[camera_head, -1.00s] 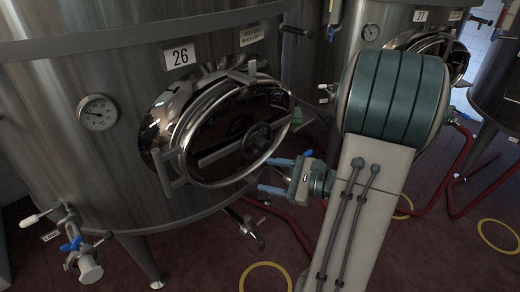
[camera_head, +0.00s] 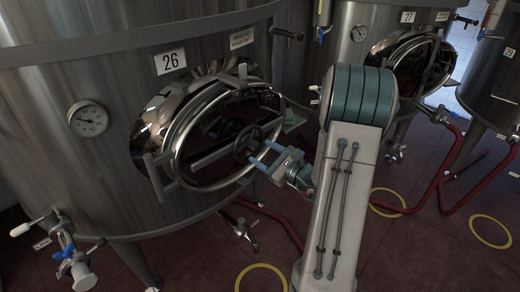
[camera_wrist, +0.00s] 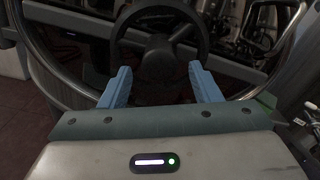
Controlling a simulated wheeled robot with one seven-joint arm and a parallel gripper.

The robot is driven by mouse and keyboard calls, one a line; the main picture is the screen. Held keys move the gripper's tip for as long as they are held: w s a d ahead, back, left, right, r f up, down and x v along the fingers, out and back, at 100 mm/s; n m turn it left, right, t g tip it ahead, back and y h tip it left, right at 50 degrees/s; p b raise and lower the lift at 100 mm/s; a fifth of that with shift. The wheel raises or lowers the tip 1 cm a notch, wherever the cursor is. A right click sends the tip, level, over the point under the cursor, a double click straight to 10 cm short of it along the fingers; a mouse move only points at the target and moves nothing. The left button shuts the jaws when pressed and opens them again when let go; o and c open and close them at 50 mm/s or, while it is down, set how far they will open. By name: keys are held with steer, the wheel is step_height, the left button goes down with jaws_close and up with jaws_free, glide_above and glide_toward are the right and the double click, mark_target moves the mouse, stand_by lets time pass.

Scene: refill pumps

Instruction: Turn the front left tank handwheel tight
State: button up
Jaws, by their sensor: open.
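The dark handwheel (camera_head: 247,144) sits on the round manway door of tank 26 (camera_head: 30,110), the front left tank. In the wrist view the handwheel (camera_wrist: 160,58) is straight ahead, with spokes and a round hub. My gripper (camera_head: 260,154) is open, its two blue fingers pointing at the handwheel. In the wrist view my fingers (camera_wrist: 160,88) are spread to either side below the hub, with nothing held between them. I cannot tell whether the fingertips touch the wheel rim.
A shiny ring (camera_head: 172,148) frames the door around the handwheel, and a crossbar passes behind the wheel. A dial gauge (camera_head: 88,119) is on the tank's left. An outlet valve (camera_head: 240,230) hangs below the door. Tank 27 (camera_head: 345,60) stands behind at right. Red hoses (camera_head: 455,165) lie on the floor.

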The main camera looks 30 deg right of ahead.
steer(key=shift+x, duration=1.05)
jaws_close()
